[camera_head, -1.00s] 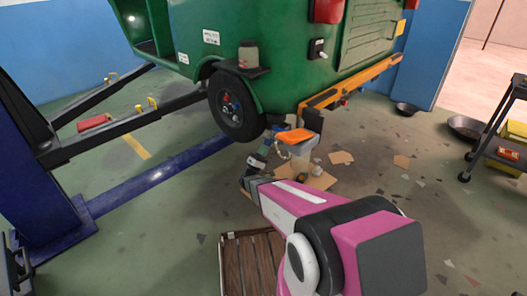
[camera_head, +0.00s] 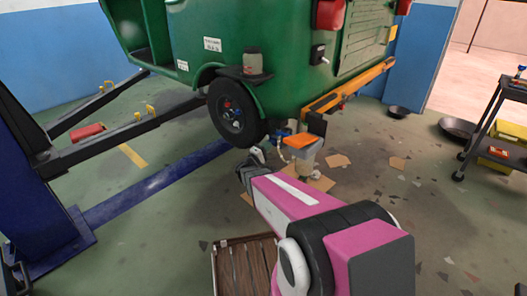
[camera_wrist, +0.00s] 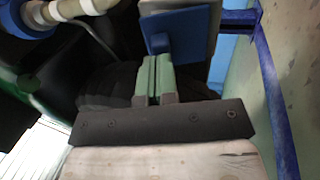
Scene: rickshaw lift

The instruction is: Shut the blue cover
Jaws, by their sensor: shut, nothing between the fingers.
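A blue panel (camera_wrist: 182,42), which seems to be the blue cover, hangs at the top of the wrist view, just beyond my fingertips. I cannot tell whether they touch it. My gripper (camera_wrist: 154,66) has its two pale green fingers pressed together with nothing between them. In the head view my gripper (camera_head: 257,155) is small, beside the lower rear wheel of the green rickshaw (camera_head: 280,65). Near it is a small unit with an orange top and blue-grey edge (camera_head: 300,142); whether this carries the cover is unclear.
The rickshaw is raised on a lift with dark arms and a blue post (camera_head: 40,170). A wooden crate (camera_head: 245,262) is on the floor below my arm. A dark cart (camera_head: 500,125) stands at right. Cardboard scraps lie under the rickshaw's rear.

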